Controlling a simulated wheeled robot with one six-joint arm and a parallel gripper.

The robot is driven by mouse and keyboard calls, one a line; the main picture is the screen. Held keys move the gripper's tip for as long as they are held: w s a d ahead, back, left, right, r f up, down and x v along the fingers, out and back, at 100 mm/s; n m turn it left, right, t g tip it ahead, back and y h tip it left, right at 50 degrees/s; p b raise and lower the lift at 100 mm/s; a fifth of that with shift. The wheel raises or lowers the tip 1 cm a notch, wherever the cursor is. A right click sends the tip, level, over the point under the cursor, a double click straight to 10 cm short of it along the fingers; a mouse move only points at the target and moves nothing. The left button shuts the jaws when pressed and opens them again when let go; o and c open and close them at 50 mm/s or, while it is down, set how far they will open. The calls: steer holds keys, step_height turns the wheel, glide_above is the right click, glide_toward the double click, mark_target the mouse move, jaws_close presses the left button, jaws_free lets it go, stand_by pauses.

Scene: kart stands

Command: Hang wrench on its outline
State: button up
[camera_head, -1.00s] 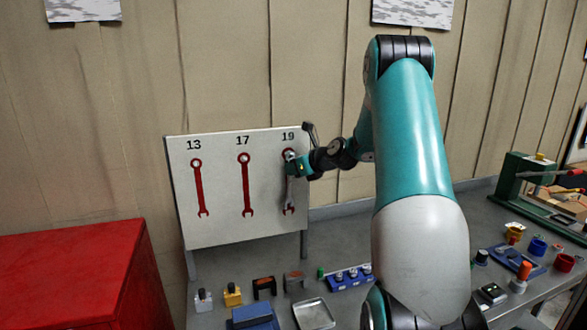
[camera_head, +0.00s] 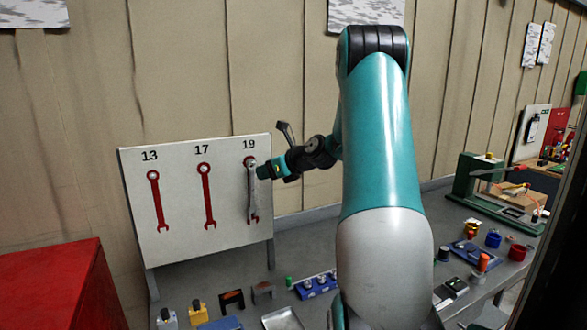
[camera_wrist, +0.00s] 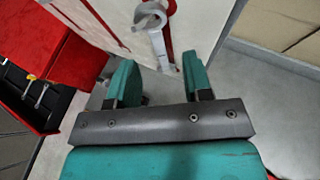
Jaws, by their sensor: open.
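A silver wrench (camera_head: 253,200) hangs upright at the outline under the number 19 on the white board (camera_head: 182,240). Red of the outline shows along its edges. The wrench is beyond the fingertips. Whether the ring sits on a peg is hard to tell.
Red outlines under 13 (camera_head: 158,202) and 17 (camera_head: 207,195) are bare. A red cabinet (camera_head: 60,285) stands at lower left. The grey table (camera_head: 330,240) holds blocks, a metal tray (camera_head: 283,319) and a blue holder (camera_head: 318,286). A green-framed device (camera_head: 480,180) stands at right.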

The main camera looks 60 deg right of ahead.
steer(key=b+v, duration=0.2)
steer(key=v, duration=1)
steer(key=w+a+f+n+g+y+b, duration=0.1)
steer(key=w+a+f+n+g+y, duration=0.1)
steer(key=a+n, duration=0.65)
steer(key=w+a+f+n+g+y+b, duration=0.15)
steer(key=a+n, duration=0.35)
steer(key=a, duration=0.6)
steer(key=w+a+f+n+g+y, duration=0.2)
steer(key=a+n+g, duration=0.1)
steer(key=a+n, duration=0.55)
steer(key=s+a+f+n+g+b, duration=0.1)
steer(key=s+a+f+n+g, duration=0.2)
steer(key=s+a+n, duration=0.6)
steer(key=s+a+f+n+g+b, duration=0.1)
steer(key=s+a+f+n+g, duration=0.2)
steer(key=s+a+n, duration=0.6)
steer(key=a+f+n+h, duration=0.1)
steer(key=a+n, duration=0.1)
steer(key=n, duration=0.1)
steer(key=shift+s+f+n+b, duration=0.2)
steer(key=shift+s+n+b, duration=0.1)
steer(key=shift+s+b, duration=0.05)
